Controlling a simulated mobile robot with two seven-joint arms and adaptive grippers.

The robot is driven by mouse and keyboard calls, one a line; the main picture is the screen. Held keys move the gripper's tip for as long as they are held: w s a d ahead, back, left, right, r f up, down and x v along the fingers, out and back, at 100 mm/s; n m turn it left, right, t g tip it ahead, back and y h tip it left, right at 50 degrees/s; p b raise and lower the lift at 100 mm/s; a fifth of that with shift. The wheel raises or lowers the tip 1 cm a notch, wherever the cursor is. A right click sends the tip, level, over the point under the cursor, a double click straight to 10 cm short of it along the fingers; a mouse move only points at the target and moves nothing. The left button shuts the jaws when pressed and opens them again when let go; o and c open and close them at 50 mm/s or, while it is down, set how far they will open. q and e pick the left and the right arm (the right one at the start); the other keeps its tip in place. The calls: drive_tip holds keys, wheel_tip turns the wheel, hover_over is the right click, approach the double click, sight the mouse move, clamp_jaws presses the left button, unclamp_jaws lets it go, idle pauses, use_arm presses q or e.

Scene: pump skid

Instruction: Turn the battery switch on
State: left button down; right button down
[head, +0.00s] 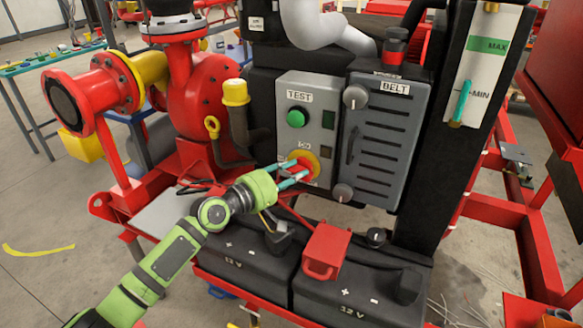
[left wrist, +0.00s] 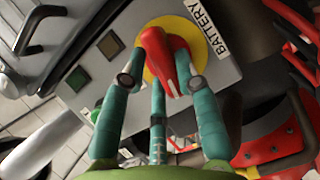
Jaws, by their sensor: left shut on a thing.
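The battery switch is a red handle (head: 304,168) on a round yellow plate (head: 313,158), low on the front of a grey control box (head: 306,92). In the left wrist view the red handle (left wrist: 158,52) shows large in front of the yellow plate (left wrist: 190,32), next to a white BATTERY label (left wrist: 207,37). My left gripper (head: 292,174) has its teal fingers on both sides of the red handle and is shut on it. The fingers hide part of the handle and plate. The switch markings are too small to read. My right gripper is not in view.
Above the switch are a green TEST button (head: 297,118) and dark indicator windows. A grey BELT cover (head: 380,140) with two knobs stands to the right. Black batteries (head: 345,285) and a red bracket (head: 325,250) lie below. A red pump and pipe (head: 195,90) stand left.

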use_arm(q)
drive_tip(key=shift+s+d+r+m+y+p, duration=0.1)
drive_tip(key=shift+d+m+y+p, duration=0.1)
drive_tip(key=shift+m+y+p, duration=1.5)
drive_tip(key=shift+s+d+f+m+y+p, duration=0.1)
drive_tip(key=shift+d+m+y+p, duration=0.3)
drive_tip(key=shift+m+p, duration=2.4)
drive_tip(key=shift+s+d+r+m+y+p, duration=0.1)
drive_tip(key=shift+m+y+p, duration=1.1)
drive_tip(key=shift+p, duration=2.2)
drive_tip(key=shift+a, duration=0.1)
drive_tip(key=c, duration=0.9)
unclamp_jaws()
drive_tip(key=shift+w, duration=0.1)
drive_tip(key=v, duration=1.2)
